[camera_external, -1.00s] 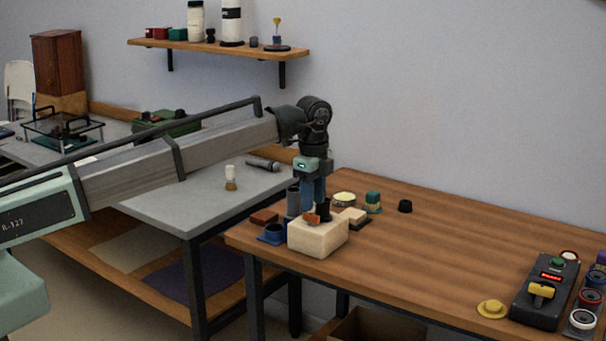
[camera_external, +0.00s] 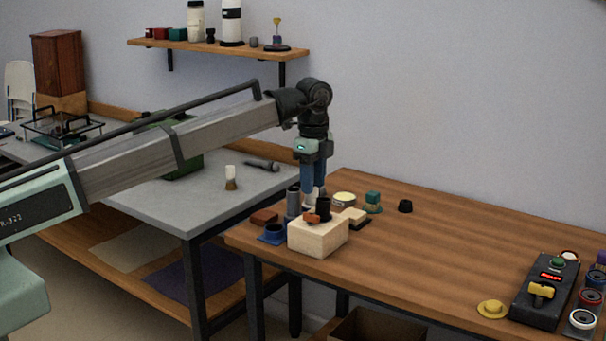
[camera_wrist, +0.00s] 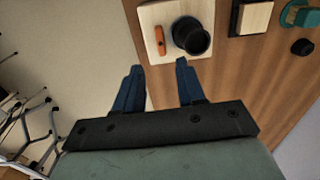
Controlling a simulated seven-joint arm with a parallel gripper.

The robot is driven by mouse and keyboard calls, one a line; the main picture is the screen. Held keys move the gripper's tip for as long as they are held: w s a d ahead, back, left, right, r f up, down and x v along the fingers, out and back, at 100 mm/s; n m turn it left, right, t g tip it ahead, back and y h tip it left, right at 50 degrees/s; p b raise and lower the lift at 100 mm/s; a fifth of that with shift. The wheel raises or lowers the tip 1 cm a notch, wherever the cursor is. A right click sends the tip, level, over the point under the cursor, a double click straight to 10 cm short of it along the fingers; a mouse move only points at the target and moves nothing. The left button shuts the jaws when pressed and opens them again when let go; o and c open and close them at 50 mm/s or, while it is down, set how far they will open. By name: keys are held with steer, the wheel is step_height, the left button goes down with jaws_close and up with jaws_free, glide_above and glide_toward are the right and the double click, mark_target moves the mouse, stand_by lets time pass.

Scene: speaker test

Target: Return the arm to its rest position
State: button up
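My gripper (camera_external: 313,192) points down just behind and above a pale wooden block (camera_external: 318,238) near the left end of the wooden table. Its two blue fingers also show in the wrist view (camera_wrist: 159,68), spread apart with nothing between them, so it is open and empty. The block appears ahead of the fingertips in the wrist view (camera_wrist: 150,48). A black cylinder (camera_wrist: 191,36) and a small orange piece (camera_wrist: 160,41) sit on the block, side by side and apart from the fingers.
Around the block are a blue holder (camera_external: 272,234), a reddish-brown block (camera_external: 264,217), a green-topped piece (camera_external: 373,200) and a black knob (camera_external: 405,206). A control box (camera_external: 543,292) stands at the right. The table's middle is clear. A wall shelf (camera_external: 215,48) hangs behind.

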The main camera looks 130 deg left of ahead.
steer(key=w+d+f+g+h, duration=0.1)
steer(key=w+d+f, duration=0.4)
steer(key=d+f, duration=0.6)
steer(key=w+d+f, duration=0.5)
steer(key=d+f, duration=0.5)
steer(key=d, duration=0.2)
steer(key=w+d+f+g+h, duration=0.1)
steer(key=w+d+f, duration=0.3)
steer(key=d+f, duration=0.7)
steer(key=s+d+f+g, duration=0.1)
steer(key=s+d+f, duration=0.1)
steer(key=d+f, duration=0.7)
steer(key=s+d+f+g, duration=0.1)
steer(key=s+d+f, duration=0.25)
steer(key=d, duration=0.95)
steer(key=s+d+f+g, duration=0.1)
steer(key=s+d+f, duration=0.3)
steer(key=s+d, duration=0.35)
steer(key=s+d+f, duration=0.4)
steer(key=s+d, duration=0.2)
steer(key=d, duration=0.3)
steer(key=s+d+g+y, duration=0.1)
steer(key=s+d, duration=0.2)
steer(key=s, duration=0.3)
steer(key=s+d+f+y, duration=0.1)
steer(key=s+d, duration=0.3)
steer(key=s, duration=0.3)
steer(key=shift+f+g, duration=0.2)
steer(key=shift+g, duration=0.2)
